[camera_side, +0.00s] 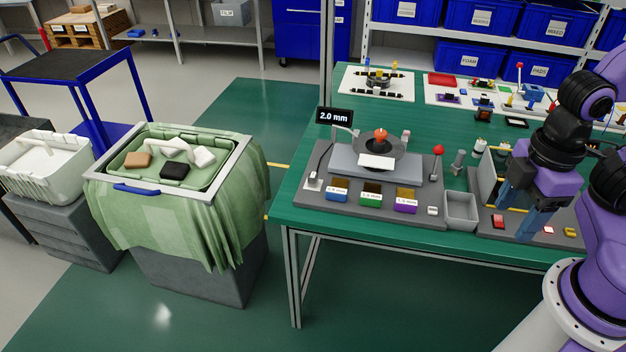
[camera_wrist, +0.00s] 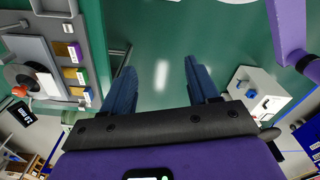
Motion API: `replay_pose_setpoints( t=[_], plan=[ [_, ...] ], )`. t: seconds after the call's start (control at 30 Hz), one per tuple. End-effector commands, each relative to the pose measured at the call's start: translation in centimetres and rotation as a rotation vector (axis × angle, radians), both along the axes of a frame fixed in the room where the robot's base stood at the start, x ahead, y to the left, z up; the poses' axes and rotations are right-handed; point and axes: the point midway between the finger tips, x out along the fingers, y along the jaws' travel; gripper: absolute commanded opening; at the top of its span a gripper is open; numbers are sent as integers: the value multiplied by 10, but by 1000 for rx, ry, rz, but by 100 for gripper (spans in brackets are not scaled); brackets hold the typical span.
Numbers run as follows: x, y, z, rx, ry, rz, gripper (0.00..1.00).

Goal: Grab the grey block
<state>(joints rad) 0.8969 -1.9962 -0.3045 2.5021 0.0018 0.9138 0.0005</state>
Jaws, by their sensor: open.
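I cannot clearly pick out a grey block in either view. A small pale grey piece (camera_side: 432,210) sits at the front right of the grey fixture board, but I cannot tell whether it is the block. My gripper (camera_side: 515,212) hangs over the right part of the green table, fingers pointing down, and hides part of the area behind it. A red block (camera_side: 498,222) shows beside its fingers. In the wrist view my gripper (camera_wrist: 159,66) is open with nothing between its blue fingers, and green floor shows beyond them.
A grey bin (camera_side: 461,208) stands left of my gripper. The fixture board (camera_side: 315,196) carries blue, green and purple labelled holders. A yellow piece (camera_side: 570,232) lies near the front edge at right. A cloth-draped crate (camera_side: 185,210) stands left of the table, with floor between.

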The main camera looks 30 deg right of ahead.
Motion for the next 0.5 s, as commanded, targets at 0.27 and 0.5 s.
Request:
replay_pose_setpoints(
  t=[0.27, 0.5],
  plan=[
    [42, 18, -4, -108, -46, 79, 60],
    [129, 57, -20, -340, -127, 260, 60]
  ],
)
